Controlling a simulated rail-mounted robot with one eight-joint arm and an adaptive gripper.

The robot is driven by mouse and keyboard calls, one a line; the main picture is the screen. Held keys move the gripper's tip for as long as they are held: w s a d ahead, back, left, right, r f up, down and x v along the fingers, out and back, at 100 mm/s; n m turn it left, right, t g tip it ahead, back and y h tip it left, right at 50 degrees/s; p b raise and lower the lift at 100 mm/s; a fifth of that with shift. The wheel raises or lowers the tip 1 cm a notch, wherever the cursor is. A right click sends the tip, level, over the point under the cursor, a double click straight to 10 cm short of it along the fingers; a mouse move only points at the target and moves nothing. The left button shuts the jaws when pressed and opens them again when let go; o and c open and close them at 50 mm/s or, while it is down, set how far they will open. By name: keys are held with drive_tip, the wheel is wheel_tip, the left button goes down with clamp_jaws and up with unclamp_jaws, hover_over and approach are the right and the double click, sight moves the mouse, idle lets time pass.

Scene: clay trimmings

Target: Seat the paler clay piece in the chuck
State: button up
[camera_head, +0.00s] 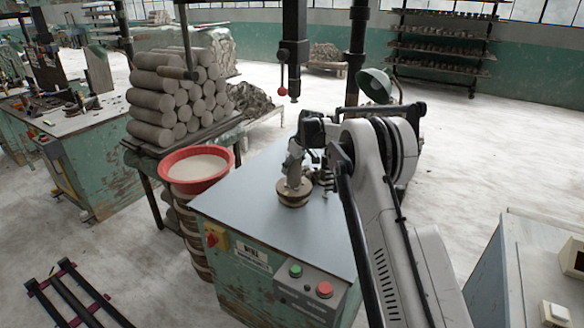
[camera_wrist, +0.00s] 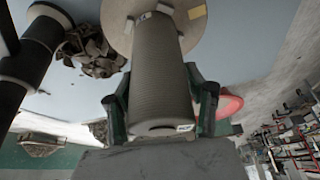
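A grey-brown, ribbed clay piece (camera_wrist: 160,70) runs between the green fingers of my gripper (camera_wrist: 160,85) in the wrist view. The fingers lie against both its sides, and my gripper appears shut on it. Its near end shows a dark oval opening and a small white label. Its far end meets or hangs just over a round tan chuck (camera_wrist: 116,20) with pale pads; I cannot tell if it touches. In the head view my gripper (camera_head: 300,150) is above the chuck (camera_head: 294,197) on the grey-blue bench top. No second piece is clear for comparing paleness.
Dark clay scraps (camera_wrist: 92,52) lie beside the chuck. A red basin (camera_head: 196,184) of pale liquid stands left of the bench (camera_head: 255,205). Stacked clay cylinders (camera_head: 150,118) are behind it. A dark post (camera_head: 294,45) hangs over the bench's back.

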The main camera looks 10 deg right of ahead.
drive_tip(key=shift+o, duration=1.4)
drive_tip(key=shift+r, duration=0.15)
drive_tip(key=s+d+r+m, duration=0.1)
drive_tip(key=s+r, duration=0.7)
drive_tip(key=r, duration=0.3)
drive_tip(key=s+r+m, duration=0.1)
drive_tip(key=s+r, duration=0.7)
drive_tip(key=r, duration=0.3)
drive_tip(key=s+r+m+t+h, duration=0.1)
drive_tip(key=s+r, duration=0.2)
drive_tip(key=s, duration=0.5)
drive_tip(key=s+r+t, duration=0.1)
drive_tip(key=s+r, duration=0.1)
drive_tip(key=s, duration=0.7)
drive_tip(key=s+f+m, duration=0.1)
drive_tip(key=s+f, duration=0.4)
drive_tip(key=s, duration=0.9)
drive_tip(key=s+f+m+t+h, duration=0.1)
drive_tip(key=s+f, duration=0.3)
drive_tip(key=s, duration=1)
drive_tip(key=shift+s+a+f+m+t+b, duration=0.15)
drive_tip(key=shift+s+f+m+t+b, duration=0.2)
drive_tip(key=shift+m, duration=0.45)
